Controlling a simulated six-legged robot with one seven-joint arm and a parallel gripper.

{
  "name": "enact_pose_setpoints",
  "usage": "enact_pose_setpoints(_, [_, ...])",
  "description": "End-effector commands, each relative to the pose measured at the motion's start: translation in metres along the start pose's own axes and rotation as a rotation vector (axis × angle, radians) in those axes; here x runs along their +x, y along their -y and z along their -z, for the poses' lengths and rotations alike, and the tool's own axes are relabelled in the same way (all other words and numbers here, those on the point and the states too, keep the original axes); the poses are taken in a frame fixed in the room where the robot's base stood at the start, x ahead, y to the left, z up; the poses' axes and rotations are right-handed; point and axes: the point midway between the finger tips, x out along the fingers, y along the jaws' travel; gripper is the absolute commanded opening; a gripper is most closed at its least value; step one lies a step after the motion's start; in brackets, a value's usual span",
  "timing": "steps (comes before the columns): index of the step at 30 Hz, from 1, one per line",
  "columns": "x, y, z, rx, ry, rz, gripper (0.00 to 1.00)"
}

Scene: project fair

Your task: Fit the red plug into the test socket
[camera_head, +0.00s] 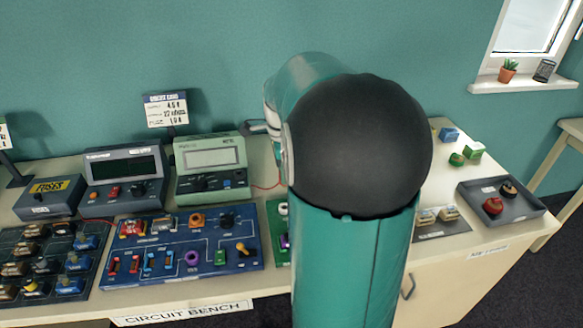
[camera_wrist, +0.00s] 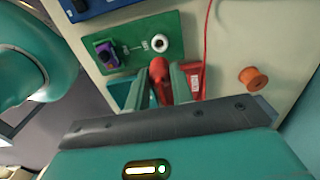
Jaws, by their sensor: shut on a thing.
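In the wrist view my gripper (camera_wrist: 161,70) is shut on the red plug (camera_wrist: 157,75), which shows between its two fingers. Ahead of it is a green board (camera_wrist: 130,35) with a round white socket (camera_wrist: 160,43) with a dark hole; I take this to be the test socket. The plug appears apart from the socket, a little nearer to me. In the head view my arm hides the gripper and plug; the white socket (camera_head: 283,208) shows only in part at the arm's left edge.
A purple part (camera_wrist: 105,53) sits on the green board left of the socket. A red cable (camera_wrist: 207,35) and an orange spool (camera_wrist: 253,78) lie to the right. In the head view a blue circuit board (camera_head: 175,275), meters (camera_head: 212,165) and a grey tray (camera_head: 530,212) occupy the bench.

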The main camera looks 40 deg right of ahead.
Motion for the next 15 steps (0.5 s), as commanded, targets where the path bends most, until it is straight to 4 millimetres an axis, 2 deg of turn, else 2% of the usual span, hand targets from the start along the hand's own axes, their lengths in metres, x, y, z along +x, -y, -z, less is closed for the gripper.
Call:
enact_pose_setpoints(8, [0.008, 0.001, -0.007, -0.011, 0.001, -0.002, 0.00])
enact_pose_setpoints(15, [0.028, 0.001, -0.007, -0.011, 0.001, -0.002, 0.00])
